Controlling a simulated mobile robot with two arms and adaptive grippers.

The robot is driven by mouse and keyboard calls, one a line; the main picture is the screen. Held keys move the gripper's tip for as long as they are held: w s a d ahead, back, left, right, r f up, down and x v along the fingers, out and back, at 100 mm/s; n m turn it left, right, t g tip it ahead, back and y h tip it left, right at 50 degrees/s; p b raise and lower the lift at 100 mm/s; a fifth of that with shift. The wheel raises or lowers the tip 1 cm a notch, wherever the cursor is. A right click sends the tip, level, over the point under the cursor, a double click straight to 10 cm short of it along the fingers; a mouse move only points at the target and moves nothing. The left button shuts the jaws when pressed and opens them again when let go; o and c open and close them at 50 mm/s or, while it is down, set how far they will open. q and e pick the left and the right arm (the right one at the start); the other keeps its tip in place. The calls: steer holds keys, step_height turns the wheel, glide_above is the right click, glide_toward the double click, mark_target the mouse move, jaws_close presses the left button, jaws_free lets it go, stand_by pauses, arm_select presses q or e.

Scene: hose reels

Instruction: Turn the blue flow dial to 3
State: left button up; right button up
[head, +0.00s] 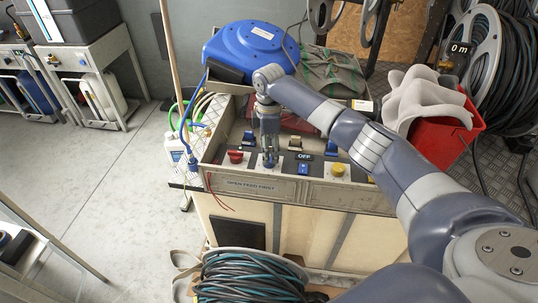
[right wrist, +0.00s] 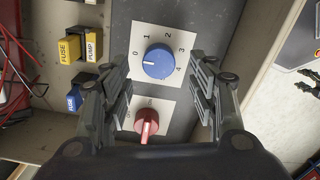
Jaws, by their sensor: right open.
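The blue flow dial (right wrist: 158,61) sits on a white plate marked 0 to 4 in the right wrist view. Its white mark points left, close to 0, between 0 and 1. My right gripper (right wrist: 160,88) is open, with one finger on each side of the dial's plate and a gap to the dial on both sides. In the head view my right gripper (head: 269,160) points down over the control panel (head: 285,190) and largely hides the dial. My left gripper is not in view.
A red knob (right wrist: 146,122) sits beside the dial, between the fingers' bases. Yellow (right wrist: 70,50) and blue (right wrist: 74,98) fuse blocks lie to the left. In the head view a yellow knob (head: 338,170) stands right of my gripper, and a blue hose reel (head: 250,48) stands behind.

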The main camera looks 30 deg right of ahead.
step_height(320, 180, down, 4)
steer(key=shift+r, duration=0.25)
steer(key=shift+f, duration=0.2)
steer(key=c, duration=1.1)
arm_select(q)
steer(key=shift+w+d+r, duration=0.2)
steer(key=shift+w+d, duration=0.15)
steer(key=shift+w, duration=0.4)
arm_select(e)
steer(key=shift+o, duration=0.2)
